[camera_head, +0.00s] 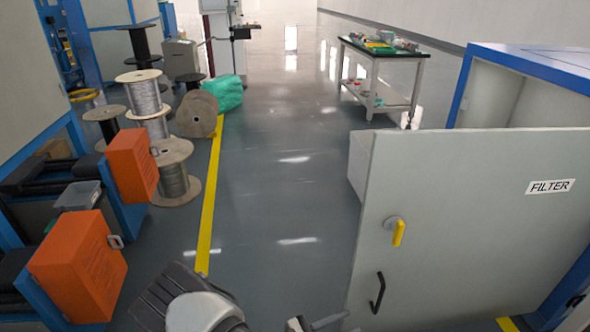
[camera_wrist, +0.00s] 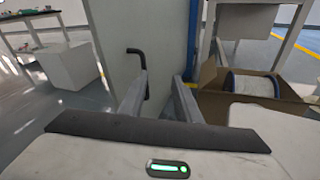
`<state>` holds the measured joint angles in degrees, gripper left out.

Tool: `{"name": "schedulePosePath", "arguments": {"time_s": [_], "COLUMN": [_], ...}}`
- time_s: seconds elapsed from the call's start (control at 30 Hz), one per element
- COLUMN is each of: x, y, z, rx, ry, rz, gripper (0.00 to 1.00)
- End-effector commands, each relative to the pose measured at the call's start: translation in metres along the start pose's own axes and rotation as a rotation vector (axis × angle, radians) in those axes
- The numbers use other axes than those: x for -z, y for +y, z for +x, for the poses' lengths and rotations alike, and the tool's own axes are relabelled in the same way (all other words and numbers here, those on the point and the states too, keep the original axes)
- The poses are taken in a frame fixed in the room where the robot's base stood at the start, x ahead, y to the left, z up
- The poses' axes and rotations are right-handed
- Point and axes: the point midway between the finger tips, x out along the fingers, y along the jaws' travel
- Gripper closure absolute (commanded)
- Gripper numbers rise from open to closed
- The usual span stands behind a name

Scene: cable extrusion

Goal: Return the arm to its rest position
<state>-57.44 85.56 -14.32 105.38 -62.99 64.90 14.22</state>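My gripper (camera_wrist: 158,98) shows in the wrist view with its two fingers apart and nothing between them. The grey cabinet door (camera_head: 480,220) stands open in the head view, with a FILTER label, a yellow knob (camera_head: 398,231) and a black handle (camera_head: 377,293). In the wrist view the black handle (camera_wrist: 140,68) appears just beyond the left finger; I cannot tell whether they touch. Part of my arm shows at the bottom of the head view, mostly cut off by the frame.
The blue-framed cabinet (camera_head: 545,62) stands behind the door. Orange boxes (camera_head: 80,268) and cable spools (camera_head: 174,171) line the left. A workbench (camera_head: 384,70) stands at the back. The middle floor is clear. A cardboard box (camera_wrist: 208,76) holds a spool (camera_wrist: 250,85) in the wrist view.

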Motion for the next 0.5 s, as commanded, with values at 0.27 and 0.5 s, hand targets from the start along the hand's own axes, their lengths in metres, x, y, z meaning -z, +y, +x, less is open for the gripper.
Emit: {"name": "schedulePosePath", "arguments": {"time_s": [0.27,0.5], "x": [-0.096,-0.180], "y": [0.016,0.018], "z": [-0.022,-0.037], "rx": [0.446,0.759], "ry": [0.190,0.367], "rz": [0.361,0.677], "gripper": [0.70,0.70]}}
